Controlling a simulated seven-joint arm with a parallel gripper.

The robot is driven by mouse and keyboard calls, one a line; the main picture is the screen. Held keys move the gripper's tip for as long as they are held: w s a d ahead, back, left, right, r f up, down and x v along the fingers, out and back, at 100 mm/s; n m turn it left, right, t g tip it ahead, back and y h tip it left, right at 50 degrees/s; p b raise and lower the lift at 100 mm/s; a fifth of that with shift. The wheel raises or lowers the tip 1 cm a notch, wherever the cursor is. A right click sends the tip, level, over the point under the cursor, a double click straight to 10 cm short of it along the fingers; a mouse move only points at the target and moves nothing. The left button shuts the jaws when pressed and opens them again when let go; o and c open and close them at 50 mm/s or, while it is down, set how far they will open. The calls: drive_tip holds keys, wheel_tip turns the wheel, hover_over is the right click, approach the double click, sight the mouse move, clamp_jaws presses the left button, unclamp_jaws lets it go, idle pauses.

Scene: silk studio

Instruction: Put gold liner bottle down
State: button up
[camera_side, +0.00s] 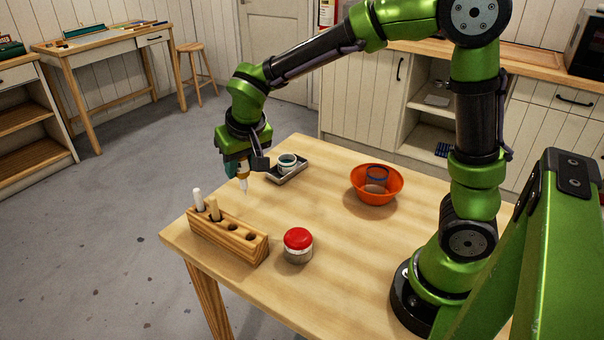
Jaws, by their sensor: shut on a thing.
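My gripper (244,170) is shut on a small bottle, the gold liner bottle (243,184), near the far left part of the table. The bottle points downward with a pale, narrow tip, and a gold-orange band shows between the fingers. Its upper part is hidden by the gripper. The tip appears to be above the tabletop, behind the wooden rack (249,253); I cannot tell the exact gap. The rack holds a white bottle (198,199) and a tan bottle (214,209) at its left end. Two holes at its right end are empty.
A red-lidded jar (298,241) stands right of the rack. An orange bowl (376,196) with a blue ring inside stands to the right. The table (315,200) is bare in the middle.

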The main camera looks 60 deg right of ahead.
drive_tip(key=s+d+f+m+h, duration=0.1)
drive_tip(key=s+d+f+m, duration=0.15)
drive_tip(key=d, duration=0.45)
drive_tip(key=s+d+f+m, duration=0.15)
drive_tip(key=s+d, duration=0.25)
drive_tip(key=d, duration=0.4)
drive_tip(key=shift+n+g, duration=0.3)
drive_tip(key=shift+n, duration=0.1)
drive_tip(key=shift+s+f, duration=0.15)
drive_tip(key=shift+f, duration=2.05)
drive_tip(key=shift+s+f, duration=0.1)
drive_tip(key=shift+f, duration=2.05)
drive_tip(key=shift+f, duration=0.2)
drive_tip(key=o, duration=1)
